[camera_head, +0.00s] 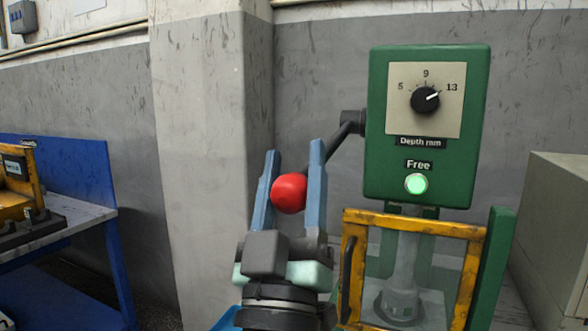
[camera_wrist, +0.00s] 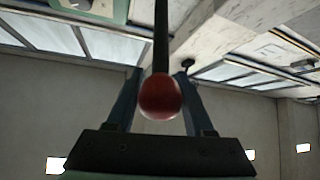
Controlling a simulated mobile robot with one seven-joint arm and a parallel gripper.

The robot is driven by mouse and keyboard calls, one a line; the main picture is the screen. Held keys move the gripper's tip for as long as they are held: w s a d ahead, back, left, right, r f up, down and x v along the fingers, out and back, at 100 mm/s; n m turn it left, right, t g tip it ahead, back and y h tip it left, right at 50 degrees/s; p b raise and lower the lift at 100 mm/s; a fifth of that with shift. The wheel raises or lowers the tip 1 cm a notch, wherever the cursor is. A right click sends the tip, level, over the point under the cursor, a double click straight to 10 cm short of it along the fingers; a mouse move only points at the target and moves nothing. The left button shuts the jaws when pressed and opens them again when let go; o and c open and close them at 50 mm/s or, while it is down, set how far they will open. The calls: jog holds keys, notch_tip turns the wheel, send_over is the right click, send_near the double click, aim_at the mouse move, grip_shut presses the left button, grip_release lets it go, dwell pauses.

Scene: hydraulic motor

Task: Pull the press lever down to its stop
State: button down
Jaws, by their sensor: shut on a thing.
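The press (camera_head: 430,180) is a green housing at the right of the head view. Its dark lever (camera_head: 341,140) slopes down and left from a pivot on the housing's left side to a red ball knob (camera_head: 289,193). My gripper (camera_head: 291,165) has its blue fingers on both sides of the knob and is shut on it. In the wrist view the knob (camera_wrist: 160,98) sits between the fingers, with the dark rod (camera_wrist: 161,40) running away from it. A depth dial (camera_head: 426,100) points near 13. The green lamp (camera_head: 416,184) under "Free" is lit.
A yellow-framed clear guard (camera_head: 412,226) stands below the housing, in front of a grey ram (camera_head: 405,265). A pillar (camera_head: 205,130) rises behind my gripper. A blue bench (camera_head: 65,225) with yellow equipment is at left, and a grey cabinet (camera_head: 560,220) at right.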

jog(key=shift+a, duration=0.1)
jog(key=shift+c, duration=1.4)
grip_release()
jog(key=shift+s+r, duration=0.1)
jog(key=shift+s, duration=0.1)
jog(key=shift+w, duration=0.1)
jog(key=b+v, duration=0.6)
jog(key=v, duration=0.7)
jog(key=shift+b, duration=0.35)
